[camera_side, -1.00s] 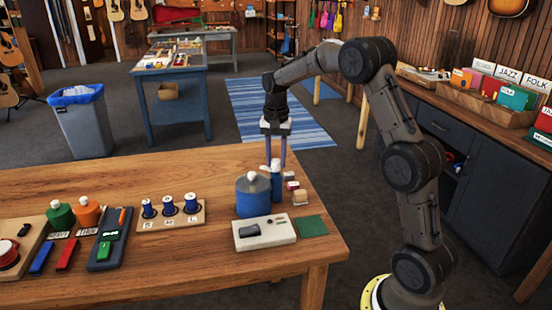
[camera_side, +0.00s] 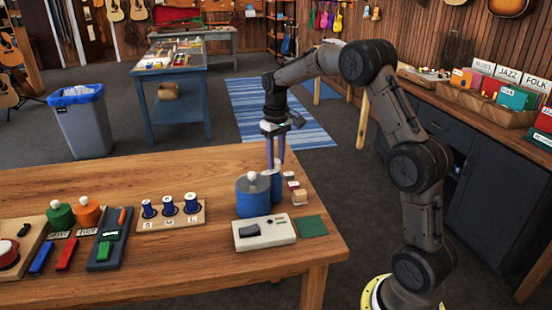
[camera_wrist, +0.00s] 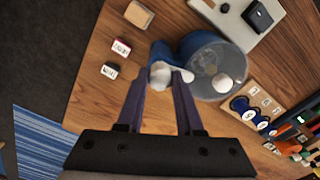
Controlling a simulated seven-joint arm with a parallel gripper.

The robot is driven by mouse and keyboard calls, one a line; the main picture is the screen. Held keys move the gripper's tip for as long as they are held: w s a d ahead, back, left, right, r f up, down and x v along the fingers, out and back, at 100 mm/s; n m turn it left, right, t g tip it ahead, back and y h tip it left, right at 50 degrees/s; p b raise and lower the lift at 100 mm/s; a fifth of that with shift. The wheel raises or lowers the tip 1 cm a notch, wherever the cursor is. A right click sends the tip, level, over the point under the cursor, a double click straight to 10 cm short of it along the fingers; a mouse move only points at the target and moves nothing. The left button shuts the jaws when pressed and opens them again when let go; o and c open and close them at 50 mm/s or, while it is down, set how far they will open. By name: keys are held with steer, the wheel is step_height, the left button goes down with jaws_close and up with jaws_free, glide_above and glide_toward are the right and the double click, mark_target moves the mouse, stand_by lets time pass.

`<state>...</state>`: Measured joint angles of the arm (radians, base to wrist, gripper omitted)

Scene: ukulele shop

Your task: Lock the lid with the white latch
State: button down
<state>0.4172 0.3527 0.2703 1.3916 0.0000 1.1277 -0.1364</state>
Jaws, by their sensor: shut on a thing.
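A blue round container (camera_side: 252,199) with a lid bearing a white knob (camera_side: 252,176) stands on the wooden table. In the wrist view the lid (camera_wrist: 208,64) looks pale and lies on the container, with its knob (camera_wrist: 224,83) to the right of my fingers. A narrow blue post (camera_side: 277,187) stands close beside the container. The white latch (camera_wrist: 160,76) is on that post, between my fingertips.
A pale box with a black piece (camera_side: 264,234) is in front of the container, beside a green mat (camera_side: 311,226). Small blocks (camera_side: 300,196) lie to the right. A wooden spool rack (camera_side: 172,216) is to the left.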

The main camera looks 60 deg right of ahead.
mark_target(276, 161)
steer(key=shift+r+n, duration=0.1)
steer(key=shift+n, duration=0.5)
steer(key=c, duration=0.5)
jaws_free()
steer(key=shift+c, duration=0.2)
step_height(276, 161, up, 14)
stand_by(0.4)
